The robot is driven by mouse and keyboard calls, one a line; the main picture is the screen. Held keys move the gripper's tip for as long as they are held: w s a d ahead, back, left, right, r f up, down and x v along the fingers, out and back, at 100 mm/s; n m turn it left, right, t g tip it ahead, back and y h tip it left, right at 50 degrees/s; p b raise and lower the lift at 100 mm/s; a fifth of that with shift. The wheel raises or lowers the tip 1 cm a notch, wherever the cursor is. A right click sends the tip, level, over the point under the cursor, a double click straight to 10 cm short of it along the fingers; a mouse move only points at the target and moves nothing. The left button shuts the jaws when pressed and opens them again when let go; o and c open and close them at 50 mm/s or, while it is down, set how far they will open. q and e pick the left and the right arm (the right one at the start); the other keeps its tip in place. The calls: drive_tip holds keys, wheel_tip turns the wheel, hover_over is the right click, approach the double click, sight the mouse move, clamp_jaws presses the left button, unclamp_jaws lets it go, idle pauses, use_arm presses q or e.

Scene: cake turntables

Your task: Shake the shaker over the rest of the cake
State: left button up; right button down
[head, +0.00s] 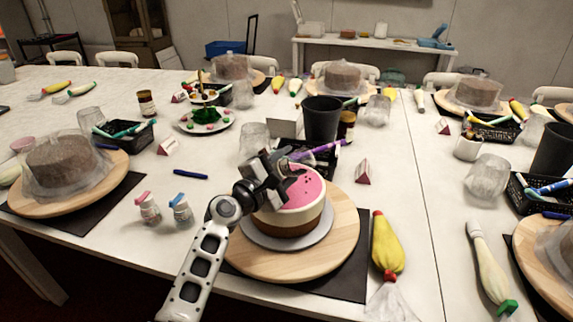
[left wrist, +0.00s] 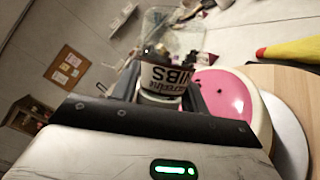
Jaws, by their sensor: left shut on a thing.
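The cake (head: 290,222) has a pink top, a cream band and a brown base. It stands on a grey board on a wooden turntable (head: 345,235). A few dark specks show on the right of the pink top. My left gripper (head: 281,178) is above the cake's upper left side and hides part of the top. In the left wrist view it is shut on a shaker (left wrist: 166,78) with a pale label reading "NIBS" and dark contents. The pink top (left wrist: 228,93) lies to its right there. The shaker is mostly hidden in the head view. My right gripper is not in view.
A black cup (head: 322,121) and clear glass (head: 253,139) stand behind. A wrapped cake (head: 62,162) is at left.

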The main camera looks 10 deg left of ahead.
use_arm(q)
drive_tip(key=shift+a+f, duration=0.15)
drive_tip(key=shift+a+n, duration=0.1)
drive_tip(key=shift+n, duration=0.4)
drive_tip(key=shift+d+r, duration=0.35)
drive_tip(key=shift+r, duration=0.1)
drive_tip(key=shift+a+f+b, duration=0.3)
drive_tip(key=shift+f, duration=0.2)
drive_tip(key=shift+r, duration=0.15)
drive_tip(key=shift+n+t, duration=0.3)
